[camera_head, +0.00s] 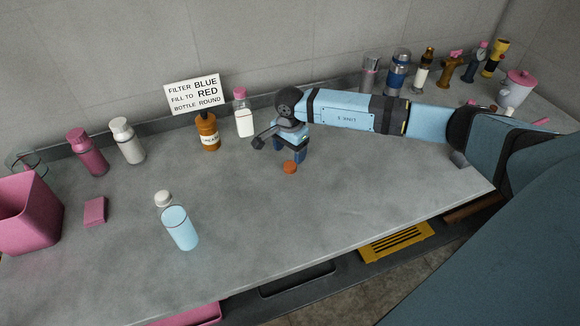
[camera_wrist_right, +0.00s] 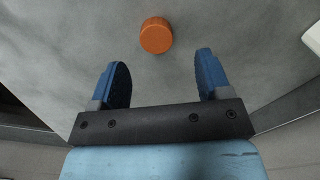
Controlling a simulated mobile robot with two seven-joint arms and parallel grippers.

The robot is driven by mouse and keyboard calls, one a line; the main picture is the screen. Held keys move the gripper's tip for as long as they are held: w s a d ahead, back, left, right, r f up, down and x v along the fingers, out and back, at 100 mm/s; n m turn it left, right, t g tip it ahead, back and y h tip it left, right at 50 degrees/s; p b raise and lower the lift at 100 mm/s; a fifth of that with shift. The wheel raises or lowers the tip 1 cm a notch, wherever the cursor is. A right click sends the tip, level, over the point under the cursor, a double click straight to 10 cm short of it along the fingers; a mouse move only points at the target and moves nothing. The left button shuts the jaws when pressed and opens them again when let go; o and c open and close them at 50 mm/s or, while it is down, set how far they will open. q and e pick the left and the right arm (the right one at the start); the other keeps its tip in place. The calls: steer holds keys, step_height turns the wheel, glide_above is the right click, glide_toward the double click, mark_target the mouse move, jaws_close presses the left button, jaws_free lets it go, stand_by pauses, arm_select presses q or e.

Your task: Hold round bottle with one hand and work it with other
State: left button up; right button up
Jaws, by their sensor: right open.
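An amber bottle (camera_head: 208,135) with a pale label and a dark narrow top stands upright at the back, below the sign. A clear light-blue bottle (camera_head: 180,230) with a white top stands at the front left. Which one is the round bottle I cannot tell for sure. A small orange cap-like disc (camera_head: 290,167) lies on the counter. My right gripper (camera_head: 290,156) points down just behind it, open and empty. In the right wrist view the disc (camera_wrist_right: 156,36) lies just beyond and between the parted blue fingers (camera_wrist_right: 163,75). My left gripper is not in view.
A sign (camera_head: 194,94) reads "filter blue, fill to red, bottle round". A pink-capped bottle (camera_head: 243,115) stands near my right wrist. Pink (camera_head: 87,153) and white (camera_head: 128,141) bottles, a pink bin (camera_head: 28,215) and a pink block (camera_head: 95,211) are left. The middle front counter is clear.

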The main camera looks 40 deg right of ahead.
mark_target(290, 165)
steer(key=shift+f, duration=0.1)
steer(key=f, duration=0.5)
steer(key=shift+s+a+p, duration=0.2)
steer(key=shift+s+p, duration=0.05)
steer(key=shift+p, duration=0.05)
steer(key=c, duration=1.1)
step_height(290, 165, up, 20)
steer(key=shift+b, duration=0.4)
